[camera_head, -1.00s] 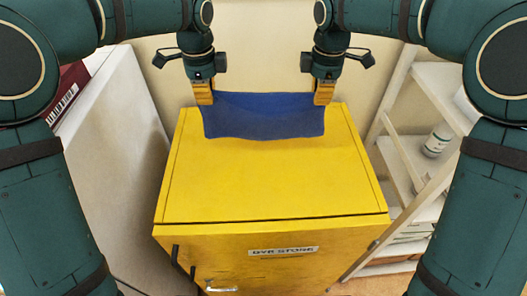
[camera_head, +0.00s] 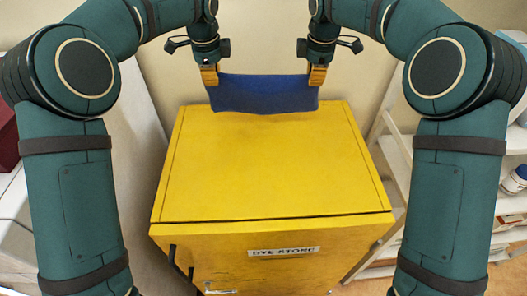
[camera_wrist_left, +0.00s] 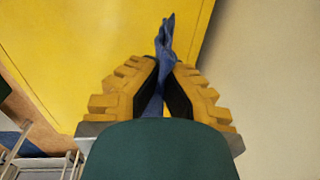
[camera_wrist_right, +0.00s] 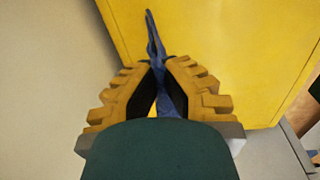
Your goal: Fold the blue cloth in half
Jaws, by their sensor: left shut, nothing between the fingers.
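The blue cloth (camera_head: 263,93) hangs spread between my two grippers at the back edge of the yellow cabinet (camera_head: 270,170). Its upper edge sags slightly, and its lower edge overlaps the cabinet's back edge in the head view. My left gripper (camera_head: 209,77) is shut at the cloth's upper left corner. In the left wrist view the cloth (camera_wrist_left: 165,45) shows edge-on, in line with the fingertips. My right gripper (camera_head: 317,77) is shut on the upper right corner. The cloth also shows edge-on in the right wrist view (camera_wrist_right: 154,40). Whether the lower edge touches the cabinet I cannot tell.
The cabinet top is otherwise bare, with a label (camera_head: 283,252) on its front. A wall rises behind it. White shelves (camera_head: 480,240) with containers stand at the right. A white surface (camera_head: 140,170) stands at the left.

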